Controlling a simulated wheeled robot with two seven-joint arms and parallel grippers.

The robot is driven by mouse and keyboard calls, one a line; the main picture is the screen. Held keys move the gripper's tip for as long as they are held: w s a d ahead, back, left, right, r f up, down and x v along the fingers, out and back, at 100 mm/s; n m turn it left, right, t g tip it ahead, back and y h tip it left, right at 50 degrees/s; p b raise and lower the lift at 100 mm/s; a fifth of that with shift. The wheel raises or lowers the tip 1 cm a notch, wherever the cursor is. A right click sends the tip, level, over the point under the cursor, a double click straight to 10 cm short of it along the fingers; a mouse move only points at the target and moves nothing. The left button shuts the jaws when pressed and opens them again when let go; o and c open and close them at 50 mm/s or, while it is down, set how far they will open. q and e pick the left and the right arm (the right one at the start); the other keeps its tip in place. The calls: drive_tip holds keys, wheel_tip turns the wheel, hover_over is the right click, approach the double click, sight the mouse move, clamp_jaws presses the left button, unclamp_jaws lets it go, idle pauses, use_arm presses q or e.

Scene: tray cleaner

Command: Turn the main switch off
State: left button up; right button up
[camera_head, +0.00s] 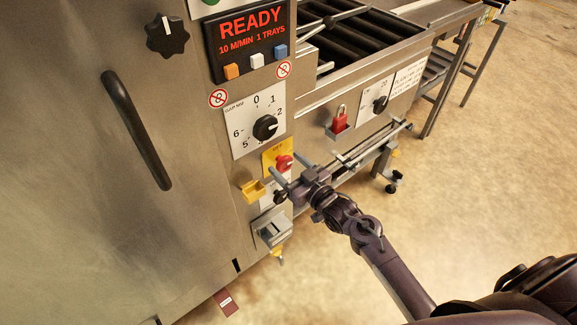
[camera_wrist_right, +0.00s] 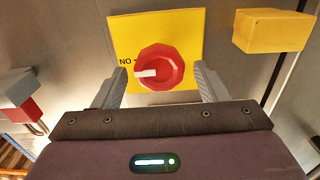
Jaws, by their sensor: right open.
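The main switch is a red knob (camera_head: 284,162) on a yellow plate (camera_head: 269,154) marked OFF at its top in the head view. In the right wrist view the red knob (camera_wrist_right: 163,68) has a white pointer mark aimed left, at letters that read "NO" from this angle. My right gripper (camera_head: 286,166) is at the switch. In the right wrist view its two fingers (camera_wrist_right: 160,84) stand open on either side of the knob, with a gap visible on each side. My left gripper is not in view.
A yellow block (camera_head: 252,190) sticks out beside the switch, also seen in the right wrist view (camera_wrist_right: 271,30). A black numbered dial (camera_head: 265,127) is above it, a grey box (camera_head: 272,230) below. A red padlock (camera_head: 340,120) hangs to the right. The display (camera_head: 251,35) reads READY.

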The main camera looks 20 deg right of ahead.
drive_tip(key=shift+w, duration=0.15)
drive_tip(key=c, duration=1)
drive_tip(key=shift+o, duration=0.2)
